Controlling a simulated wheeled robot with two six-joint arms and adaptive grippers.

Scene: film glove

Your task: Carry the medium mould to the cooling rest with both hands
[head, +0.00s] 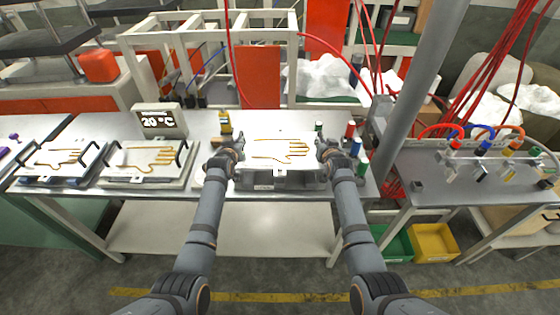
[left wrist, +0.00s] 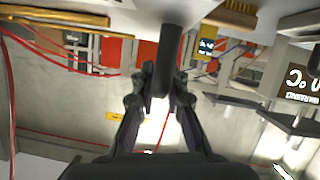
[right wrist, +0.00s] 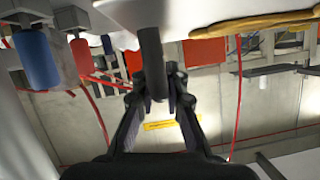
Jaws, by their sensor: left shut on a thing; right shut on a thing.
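A white mould (head: 262,160) with a tan hand outline is level between my two grippers in the head view. My left gripper (head: 236,150) is shut on the dark handle (left wrist: 172,50) at its left end. My right gripper (head: 324,150) is shut on the dark handle (right wrist: 151,60) at its right end. A grey metal box-like stand (head: 270,184), perhaps the cooling rest, shows just under the mould's front edge. Whether the mould touches it is hidden. Two similar handled moulds stand further left, one nearer (head: 140,160) and one at the far left (head: 48,163).
A display reading 20 °C (head: 160,121) stands behind the nearer left mould. Several coloured spools, including a green one (head: 363,168), stand close right of my right gripper. A grey post (head: 420,75) rises beyond them. Bare bench (head: 203,128) shows left of the held mould.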

